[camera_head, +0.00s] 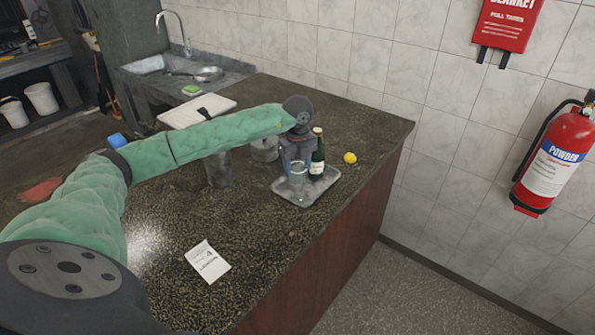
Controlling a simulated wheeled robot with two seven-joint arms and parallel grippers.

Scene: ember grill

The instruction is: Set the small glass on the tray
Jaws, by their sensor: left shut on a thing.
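The small clear glass (298,173) is under my left gripper (296,160), which points down and is shut on its upper part. The glass is upright over the grey tray (326,184) near the counter's right edge. I cannot tell whether its base touches the tray or hangs just above it. A dark green bottle (317,158) stands upright at the tray's back, close to the right of the gripper. My left arm reaches across the counter from the left and hides part of what lies behind it. My right gripper is out of view.
A yellow lemon (350,157) lies right of the tray. Dark grey containers (218,170) stand left of it, partly behind my arm. A white card (207,262) lies on the front counter. A white board (197,110) and a sink are at the back. The counter between card and tray is clear.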

